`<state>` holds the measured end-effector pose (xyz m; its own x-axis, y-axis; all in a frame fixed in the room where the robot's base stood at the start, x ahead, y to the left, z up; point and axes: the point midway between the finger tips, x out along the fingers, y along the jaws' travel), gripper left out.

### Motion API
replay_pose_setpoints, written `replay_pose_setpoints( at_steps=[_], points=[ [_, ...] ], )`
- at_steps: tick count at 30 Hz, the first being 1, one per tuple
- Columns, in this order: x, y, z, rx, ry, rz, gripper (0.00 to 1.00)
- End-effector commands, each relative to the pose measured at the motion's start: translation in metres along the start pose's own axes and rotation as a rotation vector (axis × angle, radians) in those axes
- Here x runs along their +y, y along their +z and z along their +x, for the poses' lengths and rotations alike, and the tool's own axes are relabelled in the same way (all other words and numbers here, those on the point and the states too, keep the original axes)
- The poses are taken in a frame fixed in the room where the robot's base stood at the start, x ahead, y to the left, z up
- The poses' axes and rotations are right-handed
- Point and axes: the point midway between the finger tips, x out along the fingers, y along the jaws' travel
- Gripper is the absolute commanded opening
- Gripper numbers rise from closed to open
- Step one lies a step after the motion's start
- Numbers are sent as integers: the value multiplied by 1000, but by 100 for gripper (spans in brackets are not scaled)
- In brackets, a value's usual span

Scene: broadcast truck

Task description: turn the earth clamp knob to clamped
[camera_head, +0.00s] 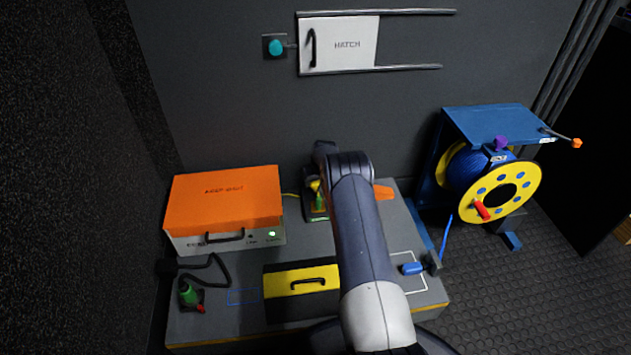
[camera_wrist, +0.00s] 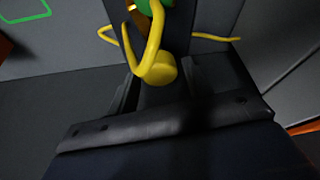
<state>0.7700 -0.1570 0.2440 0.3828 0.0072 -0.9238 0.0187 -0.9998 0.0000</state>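The earth clamp (camera_head: 318,205), a small green and yellow fitting, stands on the bench against the back wall, partly hidden by my arm. In the wrist view a green part (camera_wrist: 152,6) shows at the top edge, with a bent yellow cable (camera_wrist: 151,45) and a yellow rounded end (camera_wrist: 163,69) in front of it. I cannot tell which part is the knob or how it is turned. In the head view my arm hides most of the gripper.
An orange-lidded box (camera_head: 226,197) stands left of the clamp. A yellow drawer front (camera_head: 285,283) and a green-topped connector (camera_head: 189,294) are at the bench's front. A blue-framed cable reel (camera_head: 520,190) stands right. A sliding hatch (camera_head: 337,45) is on the wall above.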

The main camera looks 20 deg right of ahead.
Motion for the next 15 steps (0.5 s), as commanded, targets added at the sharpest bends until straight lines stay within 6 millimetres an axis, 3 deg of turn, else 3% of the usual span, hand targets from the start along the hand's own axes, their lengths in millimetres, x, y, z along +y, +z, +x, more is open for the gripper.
replay_pose_setpoints(
  at_steps=[12, 15],
  points=[
    [0, 0, 0, 0, 0, 0, 13],
    [0, 0, 0, 0, 1, 4, 13]
  ],
)
